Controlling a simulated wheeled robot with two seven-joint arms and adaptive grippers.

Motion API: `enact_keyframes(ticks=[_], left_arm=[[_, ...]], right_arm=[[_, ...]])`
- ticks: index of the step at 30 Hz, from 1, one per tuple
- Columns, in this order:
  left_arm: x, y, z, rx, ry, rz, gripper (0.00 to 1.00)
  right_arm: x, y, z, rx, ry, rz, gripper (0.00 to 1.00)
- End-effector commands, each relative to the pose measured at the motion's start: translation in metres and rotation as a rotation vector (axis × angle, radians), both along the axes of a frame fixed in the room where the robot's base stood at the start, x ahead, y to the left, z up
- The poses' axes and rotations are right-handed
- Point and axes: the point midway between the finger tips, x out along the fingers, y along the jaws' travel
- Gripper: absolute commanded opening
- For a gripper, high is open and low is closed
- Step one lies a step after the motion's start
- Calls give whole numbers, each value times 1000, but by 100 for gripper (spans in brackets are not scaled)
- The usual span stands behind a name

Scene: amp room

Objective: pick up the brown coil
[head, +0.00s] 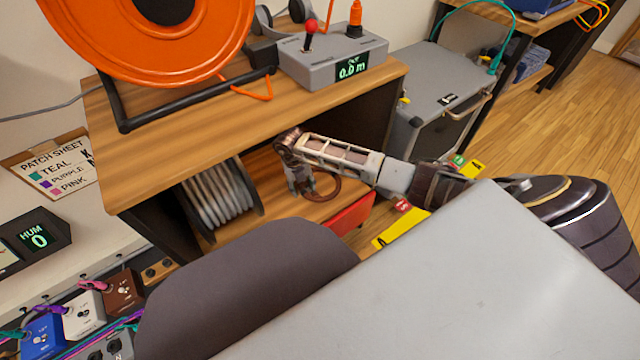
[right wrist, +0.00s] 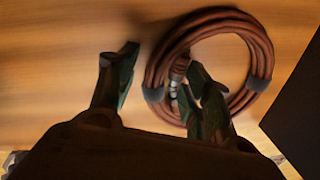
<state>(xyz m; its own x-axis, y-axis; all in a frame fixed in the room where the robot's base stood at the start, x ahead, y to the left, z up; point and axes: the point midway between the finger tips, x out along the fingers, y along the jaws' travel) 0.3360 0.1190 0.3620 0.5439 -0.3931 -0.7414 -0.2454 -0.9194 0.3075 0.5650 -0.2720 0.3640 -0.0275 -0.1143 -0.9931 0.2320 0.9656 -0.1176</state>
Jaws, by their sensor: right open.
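The brown coil (head: 328,192) lies on the lower wooden shelf, partly hidden by my right gripper (head: 303,178) in the head view. In the right wrist view the coil (right wrist: 262,52) is a ring of brown cable with grey ties. My right gripper (right wrist: 163,66) is open there. One finger is left of the ring over bare wood, and the other is over the ring's inner opening, so the ring's left side lies between them in the picture. I cannot tell how far the fingertips are above the shelf. My left gripper is not in view.
A reel of grey cable (head: 220,195) stands left of the coil, and a red object (head: 350,213) lies at the shelf's front right. The wooden upper shelf (head: 190,112) overhangs, carrying an orange reel (head: 150,75) and a grey control box (head: 330,62). A dark side panel (right wrist: 300,100) borders the coil.

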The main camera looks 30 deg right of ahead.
Motion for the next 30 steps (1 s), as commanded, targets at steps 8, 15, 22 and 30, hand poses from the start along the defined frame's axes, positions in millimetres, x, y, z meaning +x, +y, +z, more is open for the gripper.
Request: enact_keyframes(ticks=[8, 15, 22, 30], left_arm=[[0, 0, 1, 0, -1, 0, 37], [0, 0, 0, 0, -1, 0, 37], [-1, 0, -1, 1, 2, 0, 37], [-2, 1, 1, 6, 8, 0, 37]], right_arm=[[0, 0, 0, 0, 0, 0, 25], [0, 0, 0, 0, 0, 0, 0], [0, 0, 0, 0, 0, 0, 0], [0, 0, 9, 0, -1, 0, 0]])
